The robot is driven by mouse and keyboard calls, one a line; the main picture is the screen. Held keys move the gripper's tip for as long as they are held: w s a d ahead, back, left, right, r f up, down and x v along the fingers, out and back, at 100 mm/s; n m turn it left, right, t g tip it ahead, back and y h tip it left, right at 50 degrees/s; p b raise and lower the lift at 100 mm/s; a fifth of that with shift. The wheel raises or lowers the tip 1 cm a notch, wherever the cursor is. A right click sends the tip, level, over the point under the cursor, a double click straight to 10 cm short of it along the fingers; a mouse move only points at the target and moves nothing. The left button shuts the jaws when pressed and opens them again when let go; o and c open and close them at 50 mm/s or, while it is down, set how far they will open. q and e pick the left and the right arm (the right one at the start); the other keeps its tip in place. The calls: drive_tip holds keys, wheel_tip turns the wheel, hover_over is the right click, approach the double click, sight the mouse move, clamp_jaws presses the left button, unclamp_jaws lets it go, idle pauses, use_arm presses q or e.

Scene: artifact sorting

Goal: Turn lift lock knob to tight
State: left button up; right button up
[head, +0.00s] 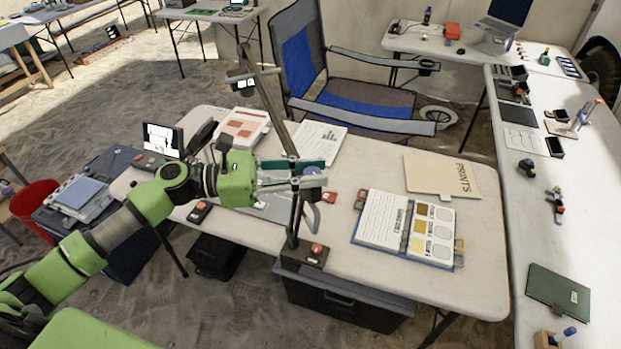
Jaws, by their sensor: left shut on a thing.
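A camera stand (282,137) rises from a dark base (297,256) with a red button at the front of the middle table. Its column leans to the upper left in the picture, with a small camera head (246,85) near the top. My left gripper (312,178), on the green arm from the left, is at the column's carriage about halfway up. Its fingers are shut on the lift lock knob there. The knob is mostly hidden by the fingers, so its turn cannot be seen. My right gripper is not in view.
An open binder (388,219) and a folder marked PRINTS (441,174) lie right of the stand. A small screen (163,140) and papers lie behind and left. A blue camp chair (372,106) stands behind the table. A black crate (340,300) is below the front edge.

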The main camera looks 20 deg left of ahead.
use_arm(q)
drive_tip(key=shift+f+m+g+h+b, duration=0.1)
drive_tip(key=shift+m+g+h+b, duration=0.35)
drive_tip(key=shift+m+g, duration=0.55)
drive_tip(key=shift+g, duration=0.3)
drive_tip(key=o, duration=1.1)
drive_tip(key=shift+d, duration=0.1)
drive_tip(key=shift+o, duration=0.2)
drive_tip(key=v, duration=1.2)
